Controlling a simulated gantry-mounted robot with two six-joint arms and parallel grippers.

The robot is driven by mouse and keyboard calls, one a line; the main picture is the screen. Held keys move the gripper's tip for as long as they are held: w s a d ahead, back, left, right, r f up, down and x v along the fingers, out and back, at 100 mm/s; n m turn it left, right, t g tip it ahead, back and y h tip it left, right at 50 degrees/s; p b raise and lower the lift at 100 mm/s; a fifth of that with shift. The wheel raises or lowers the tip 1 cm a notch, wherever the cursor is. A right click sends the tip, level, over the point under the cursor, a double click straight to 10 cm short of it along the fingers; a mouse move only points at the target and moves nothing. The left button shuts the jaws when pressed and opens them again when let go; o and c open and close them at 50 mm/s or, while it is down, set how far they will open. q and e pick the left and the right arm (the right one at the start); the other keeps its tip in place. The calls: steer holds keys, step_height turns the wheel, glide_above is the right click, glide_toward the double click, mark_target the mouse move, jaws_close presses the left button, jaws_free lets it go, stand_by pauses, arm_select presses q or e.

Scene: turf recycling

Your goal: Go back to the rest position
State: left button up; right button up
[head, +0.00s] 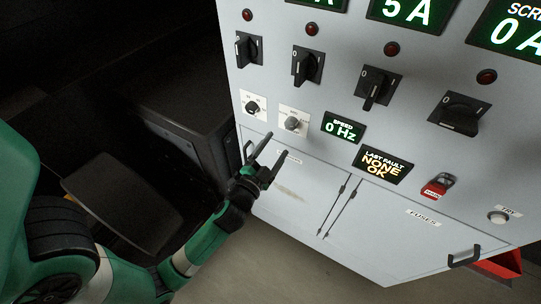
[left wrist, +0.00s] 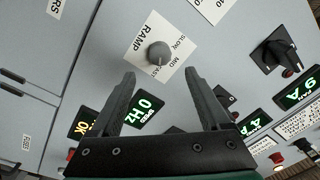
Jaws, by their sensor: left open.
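My left gripper (head: 275,148) is open and empty in front of the grey control cabinet (head: 310,175), just below two small knobs on white plates. In the left wrist view its two dark fingers (left wrist: 160,75) are spread apart. The grey ramp knob (left wrist: 159,53), on a white plate marked RAMP, lies beyond and between the fingertips, with no contact visible. In the head view a grey knob (head: 293,123) sits above the gripper and a black knob (head: 252,106) is to its left. My right gripper is not in view.
The cabinet carries several black rotary switches (head: 375,88), a speed display (head: 343,127) reading 0 Hz, and a fault display (head: 384,165) reading NONE OK. Dark equipment (head: 180,130) stands left of the cabinet.

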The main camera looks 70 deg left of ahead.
arm_select(q)
steer(key=v, duration=0.3)
steer(key=shift+d, duration=0.15)
stand_by(0.4)
